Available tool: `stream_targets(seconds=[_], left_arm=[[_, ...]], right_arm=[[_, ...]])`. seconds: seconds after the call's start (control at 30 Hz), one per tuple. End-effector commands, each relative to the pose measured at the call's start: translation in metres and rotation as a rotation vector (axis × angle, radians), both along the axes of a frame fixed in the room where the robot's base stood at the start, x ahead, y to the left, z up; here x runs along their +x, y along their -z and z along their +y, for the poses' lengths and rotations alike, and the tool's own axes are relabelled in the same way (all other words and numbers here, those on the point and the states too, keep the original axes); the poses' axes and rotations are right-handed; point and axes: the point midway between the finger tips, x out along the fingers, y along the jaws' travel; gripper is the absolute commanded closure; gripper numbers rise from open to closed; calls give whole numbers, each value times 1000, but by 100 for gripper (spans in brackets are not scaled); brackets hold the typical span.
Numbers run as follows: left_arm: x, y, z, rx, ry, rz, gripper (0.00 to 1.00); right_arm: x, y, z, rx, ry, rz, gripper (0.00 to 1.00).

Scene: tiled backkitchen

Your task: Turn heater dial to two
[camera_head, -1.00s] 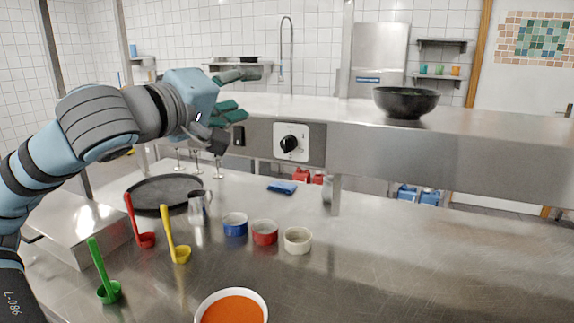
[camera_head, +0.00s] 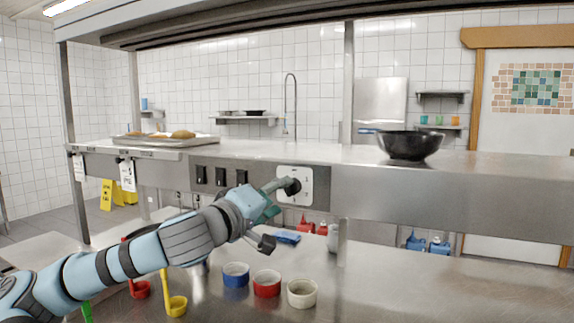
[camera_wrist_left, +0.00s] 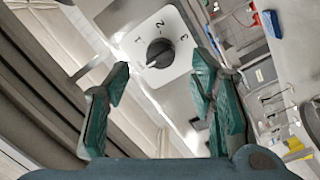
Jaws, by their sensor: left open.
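The heater dial is a black round knob (camera_head: 292,187) on a white square plate (camera_head: 307,188) in the steel front under the upper shelf. In the left wrist view the knob (camera_wrist_left: 159,52) shows beyond the fingers, with 1, 2 and 3 printed on its plate (camera_wrist_left: 179,62). A small white mark on the knob's lower-left edge does not face the 2. My left gripper (camera_head: 272,213) is open in front of the dial. In the left wrist view its green-padded fingers (camera_wrist_left: 162,68) are spread to either side below the knob, with nothing between them. My right gripper is not in view.
Several black switches (camera_head: 220,177) sit left of the dial. The shelf above bears a dark bowl (camera_head: 410,147) and a tray (camera_head: 155,142).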

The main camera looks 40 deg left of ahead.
Motion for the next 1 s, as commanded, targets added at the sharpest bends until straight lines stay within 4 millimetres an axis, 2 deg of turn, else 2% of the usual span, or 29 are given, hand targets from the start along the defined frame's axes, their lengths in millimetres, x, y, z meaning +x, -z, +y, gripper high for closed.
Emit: stream_targets(seconds=[0.03, 0.1, 0.13, 0.17, 0.23, 0.27, 0.4, 0.67, 0.7, 1.0], left_arm=[[8, -13, 4, 0, -2, 3, 50], [18, -12, 7, 24, -5, 9, 50], [22, -11, 7, 106, -6, 26, 50], [25, -8, 11, 194, -10, 42, 50], [34, 23, 19, 304, -6, 89, 50], [35, 27, 23, 338, -12, 88, 50], [36, 21, 36, 419, -50, 49, 50], [36, 22, 38, 426, -54, 44, 50], [36, 22, 38, 426, -55, 43, 46], [36, 22, 40, 422, -61, 46, 92]], right_arm=[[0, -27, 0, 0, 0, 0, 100], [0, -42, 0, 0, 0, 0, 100], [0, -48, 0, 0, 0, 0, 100], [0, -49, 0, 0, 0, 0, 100], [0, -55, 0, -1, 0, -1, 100], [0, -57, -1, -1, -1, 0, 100], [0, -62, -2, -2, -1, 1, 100], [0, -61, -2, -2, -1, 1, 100], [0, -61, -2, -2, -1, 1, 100], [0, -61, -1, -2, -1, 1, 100]])
